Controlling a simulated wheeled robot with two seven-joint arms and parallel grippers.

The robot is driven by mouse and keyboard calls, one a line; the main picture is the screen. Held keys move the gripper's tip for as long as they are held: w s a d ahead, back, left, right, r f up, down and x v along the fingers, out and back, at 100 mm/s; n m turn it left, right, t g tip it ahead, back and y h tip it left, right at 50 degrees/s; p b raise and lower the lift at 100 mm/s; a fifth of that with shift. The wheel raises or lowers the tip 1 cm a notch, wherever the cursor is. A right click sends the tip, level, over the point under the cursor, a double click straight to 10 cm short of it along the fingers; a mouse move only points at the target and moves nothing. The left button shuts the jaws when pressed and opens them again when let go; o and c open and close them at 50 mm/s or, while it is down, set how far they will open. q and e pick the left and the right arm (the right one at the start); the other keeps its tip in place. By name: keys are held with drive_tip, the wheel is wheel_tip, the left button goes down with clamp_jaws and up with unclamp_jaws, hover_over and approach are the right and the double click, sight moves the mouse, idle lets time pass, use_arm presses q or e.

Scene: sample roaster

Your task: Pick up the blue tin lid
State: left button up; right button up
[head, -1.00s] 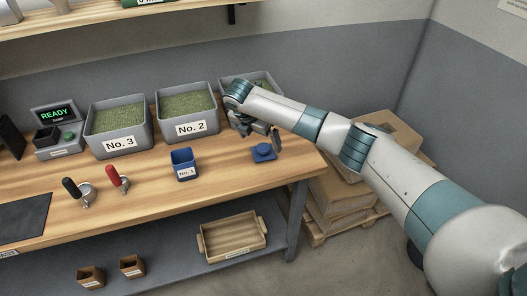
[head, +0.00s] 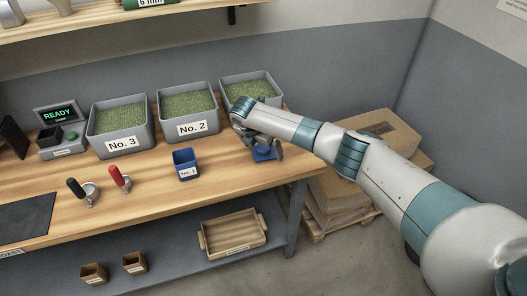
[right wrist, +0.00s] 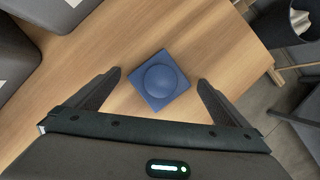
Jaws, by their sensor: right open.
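The blue tin lid (head: 263,155) lies on the wooden bench near its right end, partly hidden by my right gripper in the head view. In the right wrist view the lid (right wrist: 160,80) is a blue square with a round raised knob, flat on the wood. My right gripper (head: 270,148) is above the lid, pointing down. In the right wrist view its fingers (right wrist: 158,82) are spread, one on each side of the lid, and not touching it. The blue tin (head: 186,165) labelled No. 1 stands open to the left of the lid. My left gripper is not in view.
Grey bins of green beans, No. 3 (head: 120,143), No. 2 (head: 193,128) and a third (head: 226,87), line the back of the bench (head: 150,200). A black-handled scoop (head: 77,188) and a red-handled scoop (head: 120,178) lie left. The bench's right edge is close to the lid.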

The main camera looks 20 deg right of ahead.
sight(263, 148)
drive_tip(key=c, duration=0.9)
drive_tip(key=shift+c, duration=0.2)
drive_tip(key=shift+r, duration=0.2)
drive_tip(key=shift+r, duration=0.25)
wheel_tip(263, 148, up, 3)
drive_tip(key=shift+r+b, duration=0.1)
drive_tip(key=shift+b, duration=0.9)
drive_tip(key=s+d+r+b, duration=0.3)
drive_tip(key=s+d+r, duration=0.4)
drive_tip(key=s+d, duration=0.1)
drive_tip(key=shift+s, duration=0.15)
